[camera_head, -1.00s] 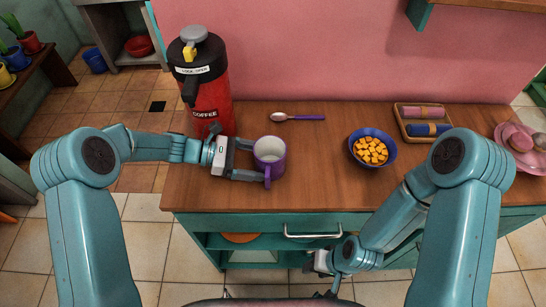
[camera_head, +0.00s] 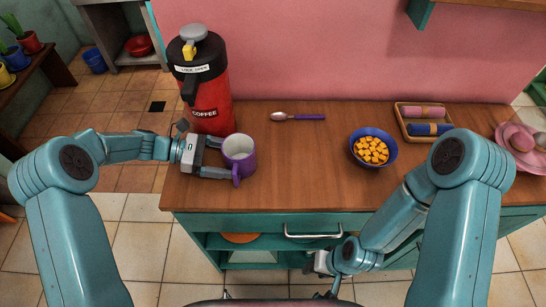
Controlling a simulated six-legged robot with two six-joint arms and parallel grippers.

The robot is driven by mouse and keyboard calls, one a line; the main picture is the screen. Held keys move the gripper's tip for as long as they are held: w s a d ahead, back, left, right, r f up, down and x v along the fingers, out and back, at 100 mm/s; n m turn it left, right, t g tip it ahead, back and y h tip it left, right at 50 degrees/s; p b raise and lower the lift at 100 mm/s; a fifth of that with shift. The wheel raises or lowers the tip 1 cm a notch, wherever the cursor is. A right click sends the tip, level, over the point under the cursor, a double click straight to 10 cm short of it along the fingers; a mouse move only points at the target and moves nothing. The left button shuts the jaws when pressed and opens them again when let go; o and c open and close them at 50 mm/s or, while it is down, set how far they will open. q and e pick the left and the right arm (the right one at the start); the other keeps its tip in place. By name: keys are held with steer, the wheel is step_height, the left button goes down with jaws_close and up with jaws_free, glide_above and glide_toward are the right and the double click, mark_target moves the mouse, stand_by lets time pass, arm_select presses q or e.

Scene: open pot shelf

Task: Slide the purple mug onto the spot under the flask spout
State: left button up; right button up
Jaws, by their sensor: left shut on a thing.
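The purple mug (camera_head: 240,158), pale inside, stands upright on the wooden counter, with its handle toward the front. My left gripper (camera_head: 221,158) is shut on the mug from its left side. The red coffee flask (camera_head: 212,108), with a black top, stands at the counter's back left, just behind and left of the mug. Its black spout (camera_head: 188,92) points to the front left. The spot under the spout is hidden by my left gripper and arm. My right gripper (camera_head: 318,263) is low in front of the counter, and its fingers cannot be made out clearly.
A spoon with a purple handle (camera_head: 298,117) lies behind the mug. A blue bowl of orange cubes (camera_head: 373,147), a tray with rolled cloths (camera_head: 425,121) and a pink plate (camera_head: 524,149) are to the right. The counter (camera_head: 300,165) right of the mug is clear.

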arm_select(q)
steer(key=shift+w+a+b, duration=0.2)
steer(key=shift+a+b, duration=0.15)
steer(key=shift+a, duration=1.8)
steer(key=shift+w+a+b, duration=0.2)
steer(key=shift+a+b, duration=0.15)
steer(key=shift+a, duration=1.75)
steer(key=o, duration=0.6)
steer(key=shift+a, duration=0.2)
steer(key=shift+b+v, duration=1)
steer(key=shift+v, duration=4.85)
steer(key=shift+s+r, duration=0.1)
steer(key=shift+r, duration=0.05)
